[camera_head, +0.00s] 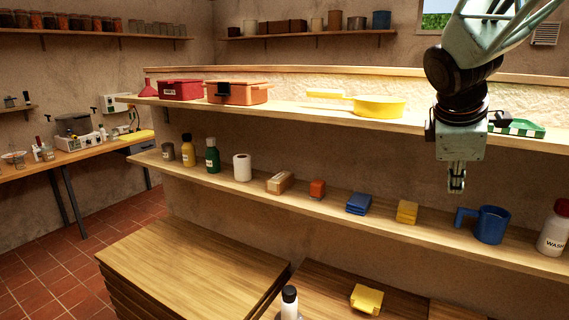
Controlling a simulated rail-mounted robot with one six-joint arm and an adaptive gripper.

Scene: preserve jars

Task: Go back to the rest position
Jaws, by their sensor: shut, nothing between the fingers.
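My gripper (456,186) hangs pointing down at the right, in front of the shelves. Its fingers are together with nothing between them. It is at about the height of the gap between the upper and lower shelf, to the upper left of a blue mug (491,224). My pale green arm comes down from the top right corner above it.
The upper shelf (300,105) holds a red box (180,90), an orange box (237,93), a yellow pan (380,106) and a green tray (520,128). The lower shelf (330,208) holds bottles, folded cloths and a white bottle (555,229). A wooden stack (190,265) stands below.

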